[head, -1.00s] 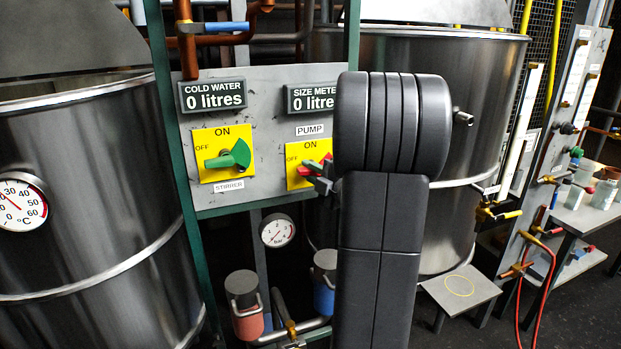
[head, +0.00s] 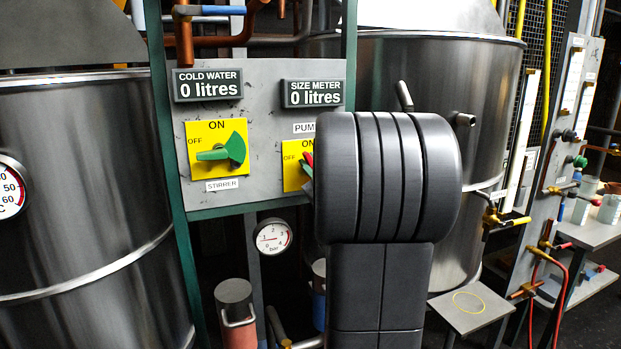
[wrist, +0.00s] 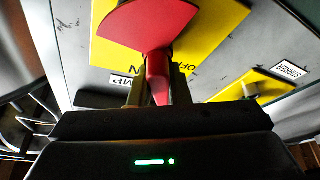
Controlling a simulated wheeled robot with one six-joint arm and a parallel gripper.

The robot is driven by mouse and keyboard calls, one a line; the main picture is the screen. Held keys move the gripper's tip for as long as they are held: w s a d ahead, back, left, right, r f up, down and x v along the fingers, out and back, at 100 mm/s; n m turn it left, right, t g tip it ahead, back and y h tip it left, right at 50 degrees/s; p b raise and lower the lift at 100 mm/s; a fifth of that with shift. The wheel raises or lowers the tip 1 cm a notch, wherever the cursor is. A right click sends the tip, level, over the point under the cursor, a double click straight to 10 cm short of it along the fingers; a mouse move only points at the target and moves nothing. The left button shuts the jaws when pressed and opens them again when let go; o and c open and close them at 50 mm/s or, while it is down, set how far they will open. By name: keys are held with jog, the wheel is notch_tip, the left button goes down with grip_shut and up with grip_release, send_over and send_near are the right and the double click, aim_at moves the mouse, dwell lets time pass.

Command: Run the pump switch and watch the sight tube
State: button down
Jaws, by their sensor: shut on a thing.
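The pump switch is a red handle (wrist: 140,25) on a yellow plate (wrist: 215,30) in the wrist view. My gripper (wrist: 158,90) is shut on the handle's narrow end, one finger on each side. In the head view only a sliver of the red handle (head: 308,158) and the left part of its plate (head: 292,176) show. My dark arm link hides the rest and my gripper there. A tall pale tube (head: 518,140) stands beside the right tank, likely the sight tube. I cannot make out any level in it.
The green stirrer switch (head: 222,154) sits left of the pump switch, its narrow end toward OFF. The cold water display (head: 208,85) and size meter display (head: 314,93) both read 0 litres. A bar gauge (head: 272,237) hangs below the panel. Steel tanks flank the panel.

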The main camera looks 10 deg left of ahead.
jog(key=m+t+h+b, duration=0.1)
jog(key=m, duration=0.1)
jog(key=m+t+h+b, duration=0.1)
jog(key=m, duration=0.2)
jog(key=m+t+h+b, duration=0.1)
jog(key=m, duration=0.2)
jog(key=shift+w+d, duration=0.25)
jog(key=shift+d, duration=0.05)
jog(key=shift+m, duration=0.3)
jog(key=c, duration=1.4)
grip_release()
jog(key=shift+o, duration=0.2)
jog(key=shift+s+d, duration=0.1)
jog(key=b+v, duration=0.2)
jog(key=v, duration=1.1)
jog(key=shift+s, duration=0.25)
jog(key=shift+d+f, duration=0.1)
jog(key=shift+f, duration=0.05)
dwell(2.8)
